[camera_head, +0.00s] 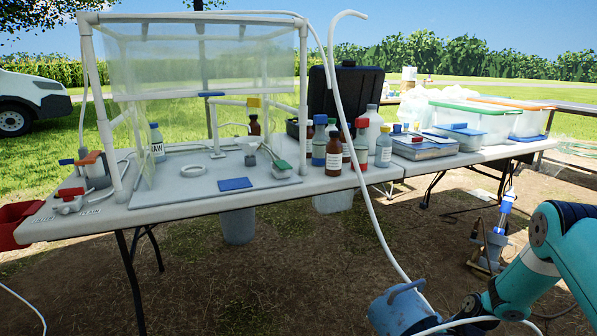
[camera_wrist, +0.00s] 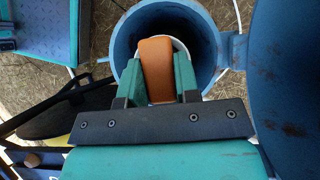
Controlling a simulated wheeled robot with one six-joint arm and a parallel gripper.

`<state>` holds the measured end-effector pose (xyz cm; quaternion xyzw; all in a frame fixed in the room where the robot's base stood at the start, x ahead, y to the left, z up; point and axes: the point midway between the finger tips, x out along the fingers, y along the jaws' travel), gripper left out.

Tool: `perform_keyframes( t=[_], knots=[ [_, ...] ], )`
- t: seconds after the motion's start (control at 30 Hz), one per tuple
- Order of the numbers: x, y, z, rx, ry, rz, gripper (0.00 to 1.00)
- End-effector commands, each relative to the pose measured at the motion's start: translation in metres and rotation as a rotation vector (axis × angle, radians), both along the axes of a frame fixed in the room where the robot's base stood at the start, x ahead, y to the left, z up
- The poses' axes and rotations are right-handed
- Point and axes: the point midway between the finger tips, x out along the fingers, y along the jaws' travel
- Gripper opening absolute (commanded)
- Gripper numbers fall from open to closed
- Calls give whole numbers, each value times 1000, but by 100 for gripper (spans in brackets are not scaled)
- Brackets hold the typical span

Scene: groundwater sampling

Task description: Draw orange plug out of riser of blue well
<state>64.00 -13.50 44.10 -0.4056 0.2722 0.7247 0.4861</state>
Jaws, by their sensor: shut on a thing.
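The blue well (camera_wrist: 128,50) stands open in the wrist view, with its large blue lid (camera_wrist: 288,85) swung to the right. In the head view its blue casing (camera_head: 398,308) shows at the bottom edge. The orange plug (camera_wrist: 156,58) is at the mouth of the white riser (camera_wrist: 181,45), whose rim shows beside and behind it. My gripper (camera_wrist: 158,82) is shut on the plug, one green finger on each side. The plug's lower end is hidden, so I cannot tell how deep it sits. In the head view my gripper cannot be made out.
A long white table (camera_head: 200,200) with bottles and a clear-sided frame crosses the head view. A white hose (camera_head: 372,215) hangs from above down towards the well. In the wrist view a dark rounded object (camera_wrist: 68,117) lies left of the casing. Bare ground surrounds the well.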

Motion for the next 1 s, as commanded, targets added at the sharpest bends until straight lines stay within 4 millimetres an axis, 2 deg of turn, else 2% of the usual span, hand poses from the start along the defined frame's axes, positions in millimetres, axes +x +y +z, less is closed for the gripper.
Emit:
perform_keyframes(
  t=[1.0],
  knots=[
    [0, 0, 41, 0, 0, 0, 10]
  ],
)
